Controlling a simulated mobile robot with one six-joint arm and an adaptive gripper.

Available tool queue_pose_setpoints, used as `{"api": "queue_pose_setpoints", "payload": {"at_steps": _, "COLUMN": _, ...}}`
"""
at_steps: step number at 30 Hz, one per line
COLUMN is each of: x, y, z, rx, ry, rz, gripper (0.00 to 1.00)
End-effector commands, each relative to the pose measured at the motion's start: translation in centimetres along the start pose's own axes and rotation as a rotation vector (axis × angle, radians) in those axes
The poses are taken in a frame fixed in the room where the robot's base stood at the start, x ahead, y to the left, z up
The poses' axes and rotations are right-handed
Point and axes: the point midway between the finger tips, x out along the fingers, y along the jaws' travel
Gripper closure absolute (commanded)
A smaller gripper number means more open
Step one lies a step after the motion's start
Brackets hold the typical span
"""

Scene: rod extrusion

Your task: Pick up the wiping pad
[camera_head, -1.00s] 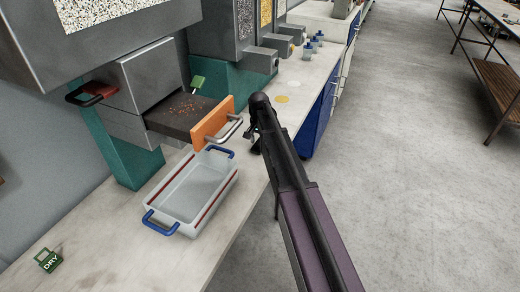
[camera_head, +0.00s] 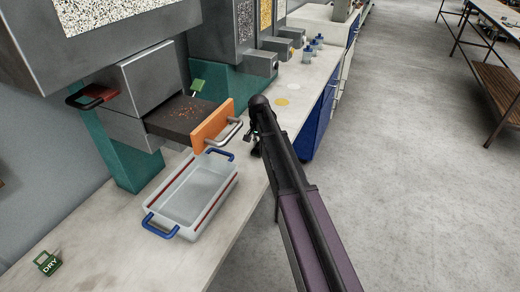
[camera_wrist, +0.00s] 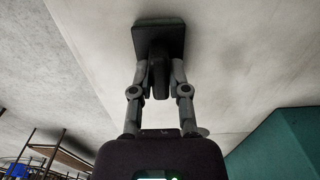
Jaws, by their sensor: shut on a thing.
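The wiping pad is a dark, flat, square-edged pad (camera_wrist: 157,37) with a thick dark handle (camera_wrist: 158,75), seen at the top middle of the wrist view. My gripper (camera_wrist: 159,77) has its two fingers closed on that handle, one on each side. The pad lies against or very close to the pale worktop; I cannot tell whether it touches. In the head view my gripper (camera_head: 252,143) is at the bench's front edge, right of the orange-fronted drawer. My own arm mostly hides it there, and the pad cannot be made out.
A grey drawer with an orange front (camera_head: 212,124) and metal handle stands open, dark crumbs inside. Below it a clear bin with blue handles (camera_head: 158,204) sits on the worktop (camera_head: 105,235). A green DRY tag (camera_head: 47,262) lies front left. Open floor is on the right.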

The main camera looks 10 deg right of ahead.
Motion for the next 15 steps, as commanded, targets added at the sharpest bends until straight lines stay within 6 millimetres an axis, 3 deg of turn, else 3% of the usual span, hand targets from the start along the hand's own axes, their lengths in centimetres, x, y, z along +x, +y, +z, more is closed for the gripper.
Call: {"api": "queue_pose_setpoints", "payload": {"at_steps": 15, "x": -1.2, "y": 0.0, "z": 0.0, "rx": 0.0, "ry": 0.0, "rz": 0.0, "gripper": 1.0}}
